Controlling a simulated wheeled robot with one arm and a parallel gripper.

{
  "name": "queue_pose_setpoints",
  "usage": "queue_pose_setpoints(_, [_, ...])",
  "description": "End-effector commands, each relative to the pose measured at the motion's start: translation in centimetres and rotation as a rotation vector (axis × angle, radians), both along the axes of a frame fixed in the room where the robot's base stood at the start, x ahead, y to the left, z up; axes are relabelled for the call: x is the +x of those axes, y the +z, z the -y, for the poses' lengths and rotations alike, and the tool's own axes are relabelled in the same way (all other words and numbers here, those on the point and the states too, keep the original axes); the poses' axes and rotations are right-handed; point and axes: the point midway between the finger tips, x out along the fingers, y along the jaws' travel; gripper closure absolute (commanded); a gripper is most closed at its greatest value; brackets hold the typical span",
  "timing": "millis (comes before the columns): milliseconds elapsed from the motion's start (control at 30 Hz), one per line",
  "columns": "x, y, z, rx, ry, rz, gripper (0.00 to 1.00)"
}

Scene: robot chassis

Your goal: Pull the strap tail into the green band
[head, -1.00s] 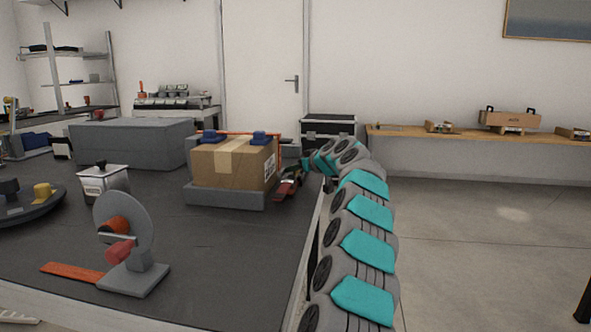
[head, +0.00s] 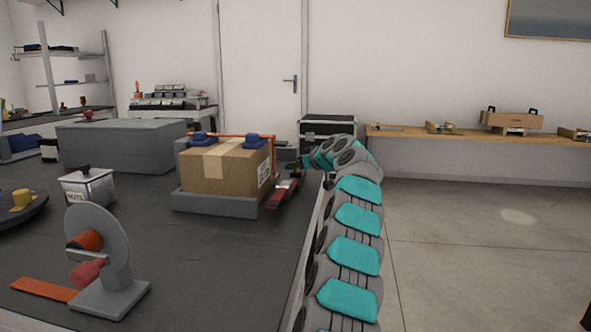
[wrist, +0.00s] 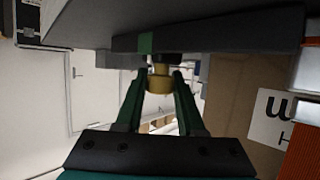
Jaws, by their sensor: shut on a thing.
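A brown cardboard box (head: 224,170) sits in a grey tray (head: 215,204), with an orange strap (head: 235,135) over its top and blue corner pieces. A red and grey device (head: 283,194) lies against the tray's right side. My gripper (head: 297,166) is just right of the box. In the wrist view its two dark green fingers (wrist: 158,78) are closed on a brass-coloured knob (wrist: 159,82), likely the strap tail's end. The green band (wrist: 147,43) is a short mark on a dark bar (wrist: 205,35) just above the knob. The strap tail itself is not clearly visible.
A grey disc stand (head: 100,250) with an orange strip is at front left. A nuts container (head: 88,188) and a grey block (head: 120,146) stand left of the box. The dark worktop (head: 190,270) is clear in front of the tray.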

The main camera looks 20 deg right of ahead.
Motion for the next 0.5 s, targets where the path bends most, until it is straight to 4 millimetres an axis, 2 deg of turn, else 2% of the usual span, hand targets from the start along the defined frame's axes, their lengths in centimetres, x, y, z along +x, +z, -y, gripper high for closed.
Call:
queue_pose_setpoints(233, [0.01, 0.17, 0.08, -0.001, -0.003, 0.003, 1.00])
queue_pose_setpoints(267, [0.01, 0.17, 0.07, -0.001, -0.003, 0.003, 0.61])
queue_pose_setpoints(500, [0.02, 0.08, 0.04, -0.001, -0.002, 0.001, 0.34])
